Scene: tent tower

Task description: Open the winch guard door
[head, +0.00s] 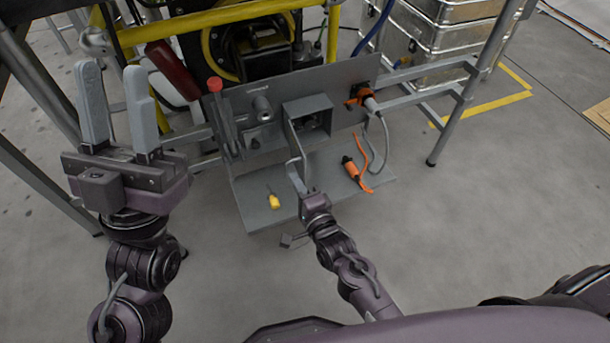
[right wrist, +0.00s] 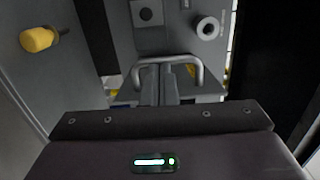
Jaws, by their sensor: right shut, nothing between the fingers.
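The winch guard door (head: 292,138) is a grey plate on the small box (head: 308,108) in the middle of the grey panel. It appears swung out towards me, with the box front uncovered. Its bent handle (right wrist: 168,60) shows in the right wrist view. My right gripper (head: 297,172) is at the door's near edge in the head view. Its shut fingers (right wrist: 159,72) reach to the handle and overlap it in the right wrist view, with nothing between them. Contact is unclear. My left gripper (head: 117,82) is open and empty, raised left of the panel.
A yellow-handled tool (head: 274,201) and an orange tool (head: 351,169) with an orange strap lie on the shelf (head: 250,212). A red-knobbed lever (head: 218,100) and an orange plug (head: 357,95) are on the panel (head: 340,78).

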